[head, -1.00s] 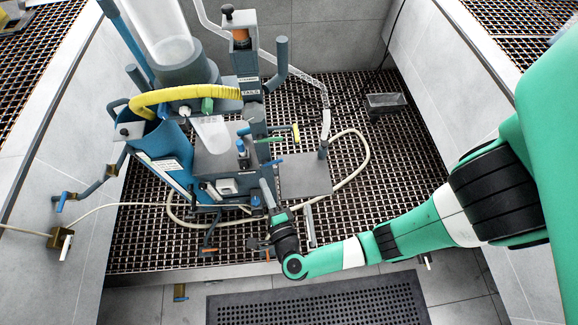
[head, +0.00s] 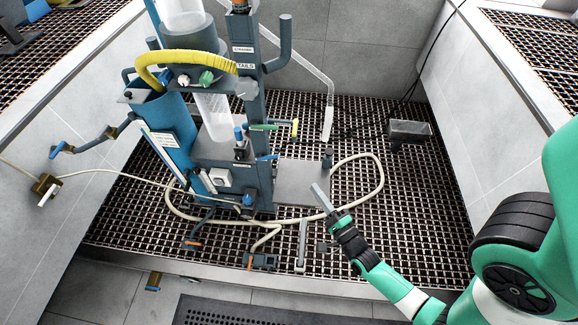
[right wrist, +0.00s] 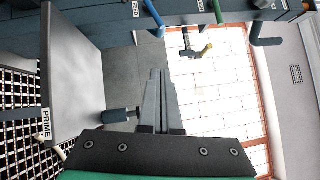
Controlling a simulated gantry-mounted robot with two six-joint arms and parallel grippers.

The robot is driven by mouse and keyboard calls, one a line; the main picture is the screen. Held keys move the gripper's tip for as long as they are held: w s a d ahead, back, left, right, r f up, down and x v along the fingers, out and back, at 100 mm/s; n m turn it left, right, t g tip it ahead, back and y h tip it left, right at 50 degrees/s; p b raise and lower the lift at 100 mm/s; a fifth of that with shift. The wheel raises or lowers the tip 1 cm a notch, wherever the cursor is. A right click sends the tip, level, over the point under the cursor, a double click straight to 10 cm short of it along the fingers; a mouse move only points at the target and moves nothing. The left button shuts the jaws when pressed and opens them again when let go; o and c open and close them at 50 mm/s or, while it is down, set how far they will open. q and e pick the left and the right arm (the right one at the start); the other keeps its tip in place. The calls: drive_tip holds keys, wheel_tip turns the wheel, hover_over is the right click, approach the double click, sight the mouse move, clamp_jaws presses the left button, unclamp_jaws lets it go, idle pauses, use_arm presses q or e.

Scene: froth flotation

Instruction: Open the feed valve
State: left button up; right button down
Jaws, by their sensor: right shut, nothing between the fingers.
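The flotation machine's post carries a green-handled valve (head: 265,127), a yellow-handled valve (head: 295,129) and a blue-handled valve (head: 267,157). In the right wrist view a green handle (right wrist: 192,8), a blue handle (right wrist: 155,16) and a yellow handle (right wrist: 206,51) hang at the top. My right gripper (head: 317,189) is shut and empty, over the grating just right of the machine's base, apart from the handles. Its closed fingers also show in the right wrist view (right wrist: 158,76). My left gripper is out of view.
A grey plate (head: 300,172) lies beside the post; a plate labelled PRIME (right wrist: 75,75) shows in the wrist view. A beige hose (head: 381,185) loops over the grating. Orange-handled floor valves (head: 193,243) stand in front. A grey box (head: 409,131) sits at the right.

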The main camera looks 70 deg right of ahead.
drive_tip(key=w+d+r, duration=0.2)
drive_tip(key=w+d, duration=0.3)
drive_tip(key=w, duration=0.6)
drive_tip(key=shift+w, duration=0.2)
drive_tip(key=shift+r, duration=0.1)
